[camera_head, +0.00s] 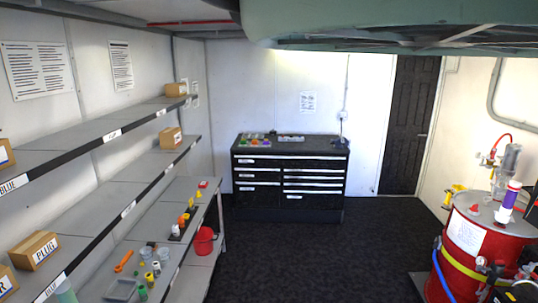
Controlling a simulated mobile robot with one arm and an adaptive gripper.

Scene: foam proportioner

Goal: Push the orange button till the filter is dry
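I cannot pick out an orange button in the camera_head view. A clear cylinder (511,158) stands upright at the right, by the wall; I cannot tell if it is the filter or whether it is wet. A white and purple cylinder (509,197) stands just below it, over the top of a red drum (490,240). The drum has a white label and a yellow band. Small fittings and hoses crowd its right side, partly cut off by the frame edge.
Grey shelves (80,215) line the left wall, with boxes (34,250), an orange tool (124,261) and small parts. A red bucket (204,241) is by their end. A black drawer cabinet (290,175) and dark door (408,125) are at the back. The middle floor (320,255) is clear.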

